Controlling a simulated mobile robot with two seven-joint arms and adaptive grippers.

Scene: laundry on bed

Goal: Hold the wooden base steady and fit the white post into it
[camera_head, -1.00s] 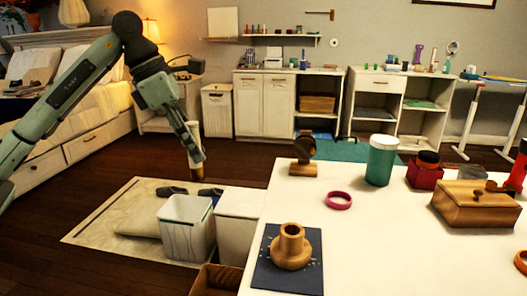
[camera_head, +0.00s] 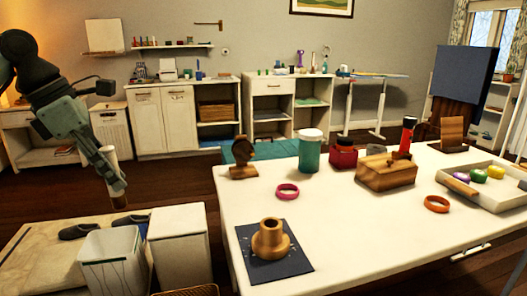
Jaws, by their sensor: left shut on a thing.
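The wooden base (camera_head: 270,243) stands upright on a dark mat (camera_head: 245,268) near the table's left front corner, its round socket facing up and empty. My left gripper (camera_head: 114,174) is at the left, beyond the table's left edge and above the floor. It is shut on the white post (camera_head: 113,155), which is roughly upright, with a brown lower end showing below the fingers. The post is well apart from the base. The fingers hide part of the post. My right gripper is not in view.
The white table (camera_head: 340,225) bears a pink ring (camera_head: 287,191), a wooden stand (camera_head: 243,171), a teal jar (camera_head: 310,152), a wooden box (camera_head: 386,172), an orange ring (camera_head: 437,204) and a white tray (camera_head: 512,199). A white bin (camera_head: 113,261) and a white cabinet (camera_head: 178,235) stand left of the table.

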